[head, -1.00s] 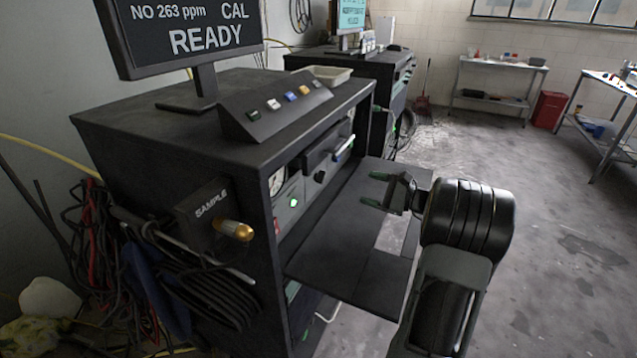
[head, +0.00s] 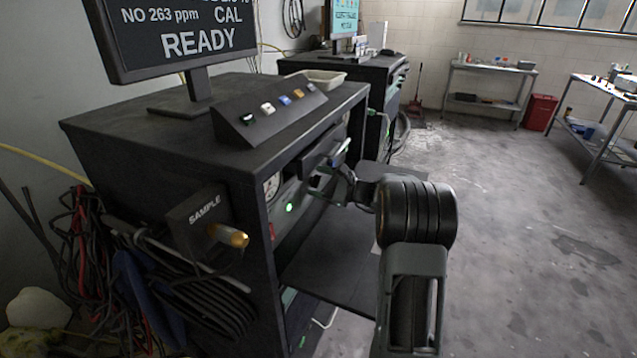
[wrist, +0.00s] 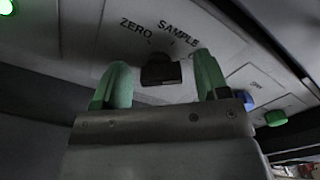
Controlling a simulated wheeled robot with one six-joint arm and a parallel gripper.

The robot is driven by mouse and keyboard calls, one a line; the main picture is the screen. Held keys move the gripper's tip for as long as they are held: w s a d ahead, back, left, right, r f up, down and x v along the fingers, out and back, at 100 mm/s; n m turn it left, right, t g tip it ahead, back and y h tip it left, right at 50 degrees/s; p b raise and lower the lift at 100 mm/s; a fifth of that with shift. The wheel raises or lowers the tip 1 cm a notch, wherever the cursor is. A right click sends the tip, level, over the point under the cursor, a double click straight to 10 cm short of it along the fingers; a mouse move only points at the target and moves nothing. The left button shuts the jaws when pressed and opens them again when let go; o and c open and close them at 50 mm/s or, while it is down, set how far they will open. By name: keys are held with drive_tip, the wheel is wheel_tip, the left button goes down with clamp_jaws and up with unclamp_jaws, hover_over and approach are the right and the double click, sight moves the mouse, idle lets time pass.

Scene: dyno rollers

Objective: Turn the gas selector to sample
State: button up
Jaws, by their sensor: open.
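The gas selector (wrist: 161,72) is a small dark knob on a light panel in the wrist view. The labels ZERO and SAMPLE are printed above it, ZERO to the left and SAMPLE to the right. My gripper (wrist: 155,85) is open, with one green fingertip on each side of the knob in the picture. I cannot tell whether the fingers touch it. In the head view my gripper (head: 330,180) reaches into the front of the black cabinet, and the knob is largely hidden there.
The cabinet (head: 150,150) carries a monitor (head: 185,30) reading READY and a sloped button box (head: 270,110). A SAMPLE box (head: 200,215) with a brass fitting is on its side. A pull-out shelf (head: 325,270) lies below my gripper. A blue knob (wrist: 245,100) sits right of the selector.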

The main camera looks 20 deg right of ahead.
drive_tip(key=shift+w+a, duration=0.1)
drive_tip(key=c, duration=0.9)
drive_tip(key=shift+f+b, duration=0.1)
drive_tip(key=shift+b, duration=0.25)
